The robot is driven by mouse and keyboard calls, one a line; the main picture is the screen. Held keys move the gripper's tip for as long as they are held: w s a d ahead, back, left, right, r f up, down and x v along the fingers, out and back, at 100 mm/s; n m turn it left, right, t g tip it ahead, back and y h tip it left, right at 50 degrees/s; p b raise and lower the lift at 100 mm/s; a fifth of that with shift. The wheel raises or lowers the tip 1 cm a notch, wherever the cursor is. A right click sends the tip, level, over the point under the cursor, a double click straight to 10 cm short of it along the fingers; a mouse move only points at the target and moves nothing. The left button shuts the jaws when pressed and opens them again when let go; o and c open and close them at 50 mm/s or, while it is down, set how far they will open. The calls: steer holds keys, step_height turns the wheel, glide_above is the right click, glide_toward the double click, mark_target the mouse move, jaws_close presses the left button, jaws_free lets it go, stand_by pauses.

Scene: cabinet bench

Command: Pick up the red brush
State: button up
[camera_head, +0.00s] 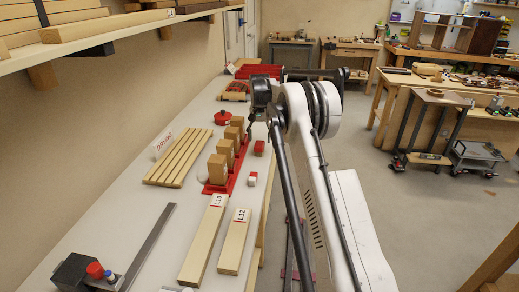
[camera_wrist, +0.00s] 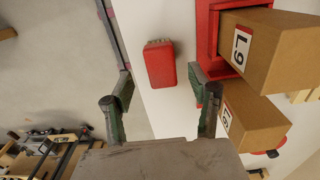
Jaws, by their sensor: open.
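The red brush (camera_wrist: 160,64) lies on the pale bench top near its edge in the wrist view. It is a small rounded red block with short grey bristles along its top side. In the head view, a small red thing (camera_head: 259,147) at the bench's right edge appears to be the same brush. My gripper (camera_wrist: 160,88) is open and empty, with its two fingers apart. In the picture, the brush shows just above the gap between the fingertips. The fingers do not appear to touch it. In the head view my arm hides most of the gripper.
A small red and white item (camera_head: 252,179) lies nearer on the bench. Labelled planks (camera_head: 204,240) lie in front, and slats (camera_head: 180,156) lie left. Open floor is beyond the edge.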

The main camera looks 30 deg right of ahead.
mark_target(259, 144)
steer(key=shift+w+f+p, duration=0.15)
steer(key=shift+f+p, duration=0.15)
steer(key=shift+f, duration=2.6)
jaws_close()
steer(key=shift+r, duration=0.1)
step_height(259, 144, up, 10)
steer(key=shift+f+b, duration=0.1)
steer(key=shift+b, duration=0.2)
steer(key=c, duration=0.7)
jaws_free()
steer(key=c, duration=0.5)
